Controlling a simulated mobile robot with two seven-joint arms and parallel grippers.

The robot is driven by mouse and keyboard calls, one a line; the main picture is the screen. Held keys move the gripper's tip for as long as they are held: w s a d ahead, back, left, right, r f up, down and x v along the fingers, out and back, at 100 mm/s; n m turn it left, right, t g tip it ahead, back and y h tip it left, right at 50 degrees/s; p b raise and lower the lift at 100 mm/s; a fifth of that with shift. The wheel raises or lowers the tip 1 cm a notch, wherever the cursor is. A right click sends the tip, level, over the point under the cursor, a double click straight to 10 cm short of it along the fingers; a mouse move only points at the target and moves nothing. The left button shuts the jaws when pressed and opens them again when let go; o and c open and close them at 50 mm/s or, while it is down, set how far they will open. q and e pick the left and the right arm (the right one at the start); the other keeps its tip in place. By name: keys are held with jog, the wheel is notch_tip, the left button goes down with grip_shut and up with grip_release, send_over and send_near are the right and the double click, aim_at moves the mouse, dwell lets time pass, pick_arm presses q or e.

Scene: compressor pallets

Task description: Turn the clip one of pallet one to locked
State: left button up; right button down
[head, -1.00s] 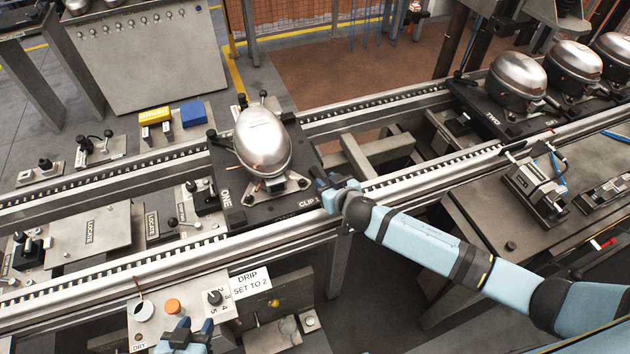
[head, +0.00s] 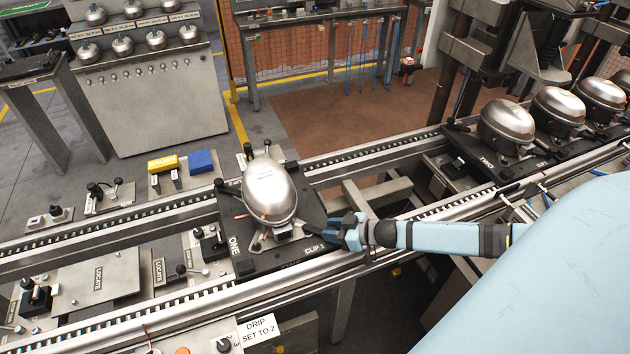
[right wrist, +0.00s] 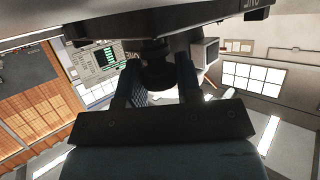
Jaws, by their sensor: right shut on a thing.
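Pallet one (head: 238,268) is a dark plate marked ONE on the rail conveyor, with a shiny steel compressor dome (head: 270,190) on it. Its near right corner carries the label CLIP 1 (head: 314,248). My right gripper (head: 338,232) is at that corner, low beside the label, and hides much of the clip. In the right wrist view its two fingers (right wrist: 158,85) stand either side of a dark round knob (right wrist: 157,73), clip one's by its place, and are shut on it. The clip's setting cannot be read. My left gripper is out of view.
Pallet two (head: 470,150) stands farther right on the conveyor with another dome. A sign reading DRIP SET TO 2 (head: 262,329) is at the front. Yellow and blue blocks (head: 202,160) lie behind the rail. My own arm covers the lower right.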

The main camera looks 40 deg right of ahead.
dwell(0.3)
jog(key=c, duration=0.8)
grip_release()
jog(key=shift+s+d, duration=0.1)
jog(key=v, duration=1.3)
jog(key=shift+s+d+r, duration=0.1)
jog(key=shift+d+r, duration=0.15)
jog(key=shift+d, duration=0.1)
jog(key=shift+a+f, duration=0.1)
